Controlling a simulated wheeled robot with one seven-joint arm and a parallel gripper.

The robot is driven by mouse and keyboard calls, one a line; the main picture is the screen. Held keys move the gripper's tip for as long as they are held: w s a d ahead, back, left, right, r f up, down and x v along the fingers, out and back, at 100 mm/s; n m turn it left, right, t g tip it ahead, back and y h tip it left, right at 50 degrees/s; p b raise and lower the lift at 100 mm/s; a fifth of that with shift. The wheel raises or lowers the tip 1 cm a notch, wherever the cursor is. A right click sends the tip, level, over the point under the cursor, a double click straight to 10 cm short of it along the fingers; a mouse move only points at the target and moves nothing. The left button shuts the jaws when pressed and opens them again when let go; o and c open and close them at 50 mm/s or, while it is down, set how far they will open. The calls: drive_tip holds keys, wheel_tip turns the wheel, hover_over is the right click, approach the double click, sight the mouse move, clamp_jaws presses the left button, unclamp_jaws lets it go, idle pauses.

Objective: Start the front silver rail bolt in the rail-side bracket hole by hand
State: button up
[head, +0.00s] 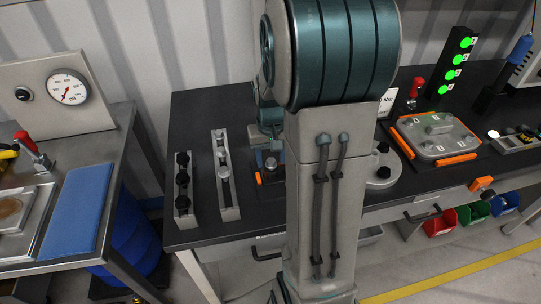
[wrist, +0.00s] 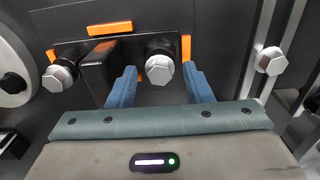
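My gripper (wrist: 159,76) is open, with its two blue fingers on either side of a silver hex bolt (wrist: 159,70). A gap shows between the bolt head and each finger. This bolt stands at a dark bracket (wrist: 122,42) with orange edge pieces; its shank and depth are hidden behind the head. A second silver bolt (wrist: 57,77) stands at the bracket's left end. In the head view, my arm covers most of the bracket, and a silver bolt head (head: 271,163) shows beside it. Another silver bolt (head: 224,173) stands in the metal holder (head: 229,200).
A second holder (head: 184,218) carries black bolts at the left of the dark bench. A black block (wrist: 100,68) stands close to the left finger. A plate with orange clamps (head: 437,140) and a round grey part (head: 383,172) lie right of my arm.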

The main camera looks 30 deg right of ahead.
drive_tip(key=shift+r, duration=0.15)
wheel_tip(320, 180, up, 14)
drive_tip(key=f, duration=0.1)
wheel_tip(320, 180, up, 6)
drive_tip(key=p, duration=0.4)
hover_over(271, 160)
drive_tip(key=shift+f, duration=0.2)
drive_tip(key=shift+a, duration=0.1)
